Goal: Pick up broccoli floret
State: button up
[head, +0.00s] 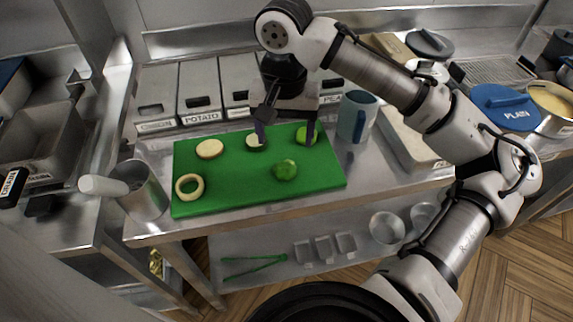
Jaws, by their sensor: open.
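A bumpy green piece (285,170), which looks like the broccoli floret, lies on the green cutting board (230,193) near its front middle. A second, brighter green piece (301,135) lies toward the back right of the board, partly hidden by a finger of my gripper. My gripper (286,141) is open, pointing down over the back of the board. Its left finger is in front of a pale slice with a dark edge (254,144). Nothing shows held between the fingers. Whether the fingertips touch the board or the pieces I cannot tell.
A pale round slice (209,149) and a ring (190,187) lie on the board's left. A metal pot with a handle (146,192) stands left, a blue-grey mug (357,120) right. Labelled bins (199,97) line the back. The board's front right is clear.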

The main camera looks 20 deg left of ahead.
aim_at(285, 166)
notch_tip(285, 166, down, 9)
jog(key=shift+w+f+p, duration=0.1)
jog(key=shift+w+p, duration=0.05)
jog(key=shift+p, duration=0.8)
jog(key=c, duration=0.8)
